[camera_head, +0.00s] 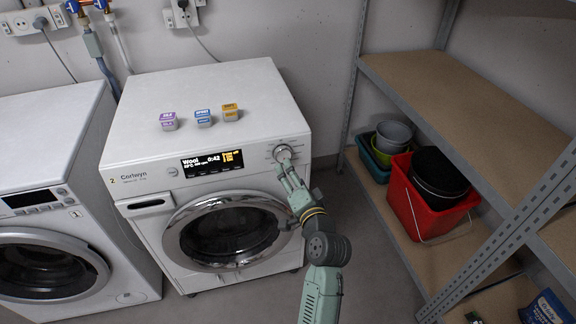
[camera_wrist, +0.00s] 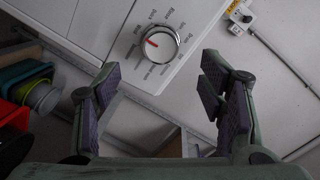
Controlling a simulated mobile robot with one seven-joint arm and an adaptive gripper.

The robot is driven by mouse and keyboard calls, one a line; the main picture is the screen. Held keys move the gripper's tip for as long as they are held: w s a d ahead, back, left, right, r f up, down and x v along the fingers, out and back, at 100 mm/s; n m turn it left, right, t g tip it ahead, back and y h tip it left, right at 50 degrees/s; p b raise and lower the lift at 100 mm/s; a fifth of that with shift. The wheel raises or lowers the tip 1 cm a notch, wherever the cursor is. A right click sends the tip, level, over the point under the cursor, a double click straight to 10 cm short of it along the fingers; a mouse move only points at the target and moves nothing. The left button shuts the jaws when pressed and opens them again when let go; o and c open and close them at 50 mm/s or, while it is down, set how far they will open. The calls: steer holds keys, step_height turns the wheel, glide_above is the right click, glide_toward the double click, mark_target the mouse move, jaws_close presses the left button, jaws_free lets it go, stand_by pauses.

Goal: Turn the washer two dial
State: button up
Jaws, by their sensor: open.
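Washer two (camera_head: 245,85) is the white front-loader marked "2" in the middle of the head view. Its round silver dial (camera_head: 283,153) sits at the right end of the front panel. The dial also shows in the wrist view (camera_wrist: 166,46), with a red mark left of its centre and printed labels around it. The display (camera_head: 212,163) reads "Wool" and 0:42. My gripper (camera_wrist: 160,80) is open and empty, its fingers spread to either side below the dial in the wrist view. In the head view the fingertips (camera_head: 287,172) are close to the dial; contact cannot be told.
Another washer (camera_head: 45,140) is at left. A metal shelf rack (camera_head: 480,85) with a red bucket (camera_head: 407,190) stands at right. Floor between is clear.

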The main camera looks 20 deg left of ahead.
steer(key=v, duration=0.3)
steer(key=shift+s+d, duration=0.2)
steer(key=shift+s, duration=0.05)
